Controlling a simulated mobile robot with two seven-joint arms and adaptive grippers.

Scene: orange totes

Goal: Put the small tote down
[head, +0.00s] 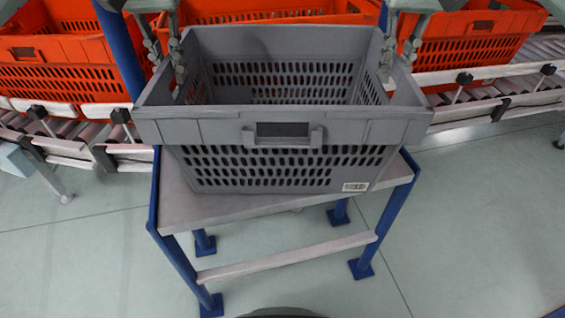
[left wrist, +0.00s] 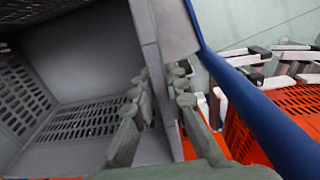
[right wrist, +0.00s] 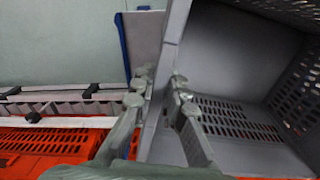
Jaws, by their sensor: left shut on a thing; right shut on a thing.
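The small tote is a grey, empty crate with slotted walls (head: 285,130), upright in the middle of the head view. It is over the grey top of a small blue-legged stand (head: 225,207); I cannot tell whether its base touches the top. My left gripper (head: 178,58) is shut on the tote's left wall, with one finger inside and one outside, as the left wrist view (left wrist: 160,88) shows. My right gripper (head: 387,60) is shut on the right wall in the same way, also seen in the right wrist view (right wrist: 160,88).
Orange totes stand on a roller conveyor behind the stand, at the left (head: 60,50) and right (head: 480,40), with another (head: 270,12) behind the grey tote. A blue post (head: 120,45) rises at the back left. The floor in front (head: 480,230) is clear.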

